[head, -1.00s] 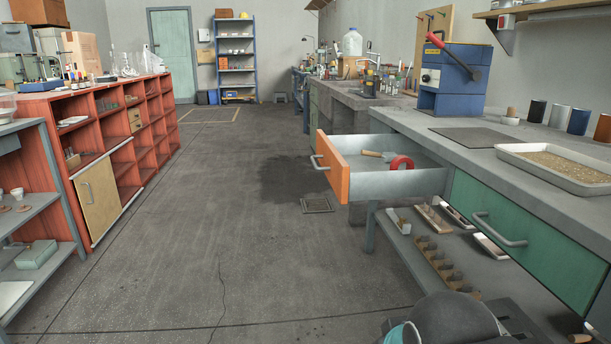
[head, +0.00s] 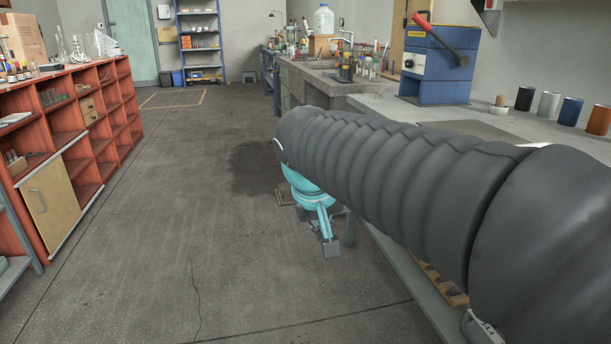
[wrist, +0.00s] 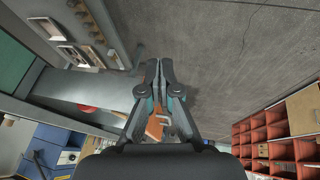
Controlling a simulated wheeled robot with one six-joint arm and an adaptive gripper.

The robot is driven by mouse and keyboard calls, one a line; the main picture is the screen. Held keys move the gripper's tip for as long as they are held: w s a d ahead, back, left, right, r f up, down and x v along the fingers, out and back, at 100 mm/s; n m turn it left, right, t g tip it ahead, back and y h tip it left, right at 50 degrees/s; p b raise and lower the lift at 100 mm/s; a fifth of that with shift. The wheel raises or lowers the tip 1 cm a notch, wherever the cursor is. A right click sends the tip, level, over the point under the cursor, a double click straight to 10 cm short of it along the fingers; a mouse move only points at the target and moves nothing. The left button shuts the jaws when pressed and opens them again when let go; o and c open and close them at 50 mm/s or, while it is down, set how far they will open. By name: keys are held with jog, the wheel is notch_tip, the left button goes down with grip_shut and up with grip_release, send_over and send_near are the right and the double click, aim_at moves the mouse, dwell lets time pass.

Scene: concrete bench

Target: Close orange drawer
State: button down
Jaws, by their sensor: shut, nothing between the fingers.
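The orange drawer front (wrist: 155,127) shows in the wrist view, partly hidden behind my fingers, with its grey handle (wrist: 166,123) beside them. The drawer is pulled out: its grey body (wrist: 105,97) reaches left from the front, with a red thing (wrist: 88,108) inside. In the head view my arm hides the drawer. My gripper (wrist: 158,64) is shut and empty, its tips over the floor on the front's outer side. In the head view my gripper (head: 331,247) hangs below the arm's end. I cannot tell whether it touches the drawer.
A green drawer (wrist: 14,55) and a low shelf with trays (wrist: 80,55) lie left in the wrist view. A blue press (head: 438,65) stands on the bench. Red shelving (head: 88,130) lines the left side. The floor (head: 200,200) between is clear.

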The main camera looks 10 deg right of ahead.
jog(key=w+a+r+m+h+p, duration=0.1)
jog(key=w+a+r+h, duration=0.15)
jog(key=w, duration=0.55)
jog(key=w+a+r+h+p, duration=0.15)
jog(key=w+a+r, duration=0.25)
jog(key=w, duration=0.4)
jog(key=d+r+x, duration=0.1)
jog(key=d+x, duration=0.1)
jog(key=x, duration=1)
jog(key=shift+d+y, duration=0.25)
jog(key=shift+y, duration=0.15)
jog(key=shift+s, duration=0.1)
